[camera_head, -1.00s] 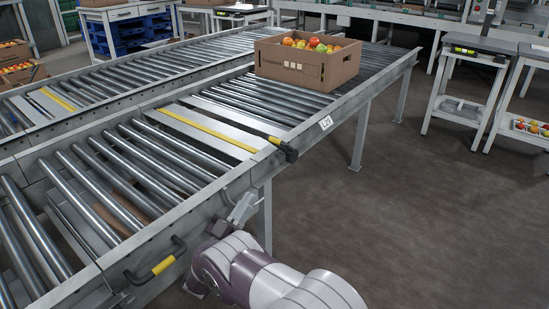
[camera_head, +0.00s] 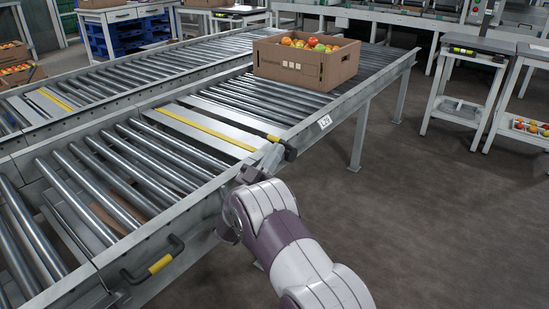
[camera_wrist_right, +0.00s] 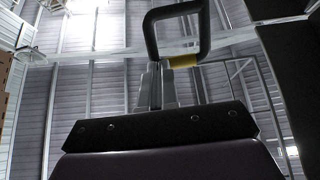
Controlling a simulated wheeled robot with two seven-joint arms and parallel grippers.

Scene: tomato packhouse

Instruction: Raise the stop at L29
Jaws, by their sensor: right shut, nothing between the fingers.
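The L29 label (camera_head: 325,121) is a white tag on the near side rail of the conveyor. Left of it on the rail is a black lever handle (camera_head: 290,152) with a yellow part. The flat plate with a yellow stripe (camera_head: 205,131) lies level among the rollers in line with that handle. My right gripper (camera_head: 270,160) is at the rail just beside and below the handle, shut and empty. In the right wrist view the shut fingers (camera_wrist_right: 158,85) point up at the handle loop (camera_wrist_right: 178,12); whether they touch it I cannot tell. My left gripper is not in view.
A cardboard crate of tomatoes (camera_head: 307,62) stands on the rollers beyond the plate. A second handle with a yellow grip (camera_head: 160,264) sticks out nearer on the same rail. A parallel conveyor lies behind. The floor at right is clear up to the small tables (camera_head: 460,112).

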